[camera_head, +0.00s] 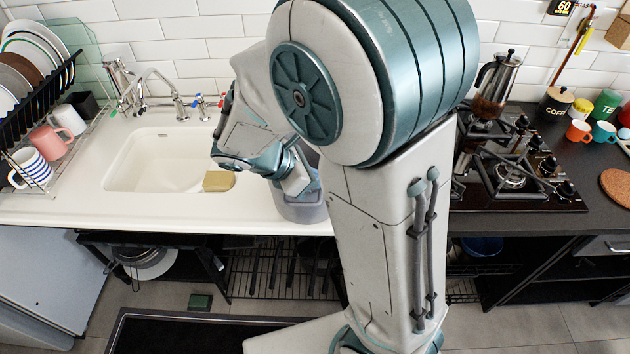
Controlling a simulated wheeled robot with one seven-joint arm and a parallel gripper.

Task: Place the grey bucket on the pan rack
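The grey bucket (302,212) stands on the white counter right of the sink basin, near the front edge. My arm hides its right side and part of its top. My gripper (300,187) points down at the bucket's top, at or inside its rim. Its fingers are mostly hidden, so I cannot tell whether they are open, shut or touching the bucket. A dark wire rack (280,275), which looks like the pan rack, is low under the counter, partly hidden by my arm.
A dish rack (50,120) with plates and mugs is at the left. The hob (520,180) with a coffee pot (495,85) is at the right. Pans (145,262) sit under the sink. A dark mat (190,335) lies on the floor.

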